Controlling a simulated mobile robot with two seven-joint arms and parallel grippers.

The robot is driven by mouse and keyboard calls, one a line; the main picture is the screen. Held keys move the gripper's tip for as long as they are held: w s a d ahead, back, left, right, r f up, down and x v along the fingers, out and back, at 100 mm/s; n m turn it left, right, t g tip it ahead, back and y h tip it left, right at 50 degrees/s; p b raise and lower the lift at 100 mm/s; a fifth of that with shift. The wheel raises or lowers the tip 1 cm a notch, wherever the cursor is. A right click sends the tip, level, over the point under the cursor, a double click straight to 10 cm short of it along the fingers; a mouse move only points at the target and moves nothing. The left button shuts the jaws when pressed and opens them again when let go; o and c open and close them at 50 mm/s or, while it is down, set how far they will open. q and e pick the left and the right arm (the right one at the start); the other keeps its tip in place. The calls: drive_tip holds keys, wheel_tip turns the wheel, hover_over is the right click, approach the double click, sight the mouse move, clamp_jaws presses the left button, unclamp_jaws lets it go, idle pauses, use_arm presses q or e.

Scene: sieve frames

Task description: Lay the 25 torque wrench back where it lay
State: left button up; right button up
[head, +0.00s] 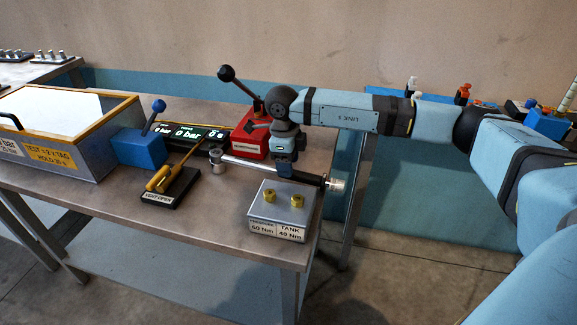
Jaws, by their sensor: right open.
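A torque wrench (248,163) with a silver shaft spans the right part of the metal bench. Its round head is at the left, and its dark handle ends in a silver knob at the right, near the bench edge. I cannot read a 25 on it. My right gripper (286,171) points down over the wrench where shaft meets handle, behind the grey block. It is open, and its fingertips are partly hidden at the wrench. I cannot tell whether the wrench touches the bench. My left gripper is out of view.
A grey block (268,208) with two brass fittings, labelled 60 Nm and 40 Nm, stands in front of the wrench. A red lever unit (249,139) is behind. A yellow-handled valve (172,185), blue lever box (139,149) and framed box (95,135) fill the left.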

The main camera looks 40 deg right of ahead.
use_arm(q)
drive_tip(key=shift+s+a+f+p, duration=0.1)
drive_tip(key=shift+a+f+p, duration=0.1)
drive_tip(key=shift+p, duration=0.4)
use_arm(e)
wheel_tip(320, 180, up, 10)
drive_tip(key=shift+w+a+r, duration=0.2)
drive_tip(key=shift+w+a, duration=0.1)
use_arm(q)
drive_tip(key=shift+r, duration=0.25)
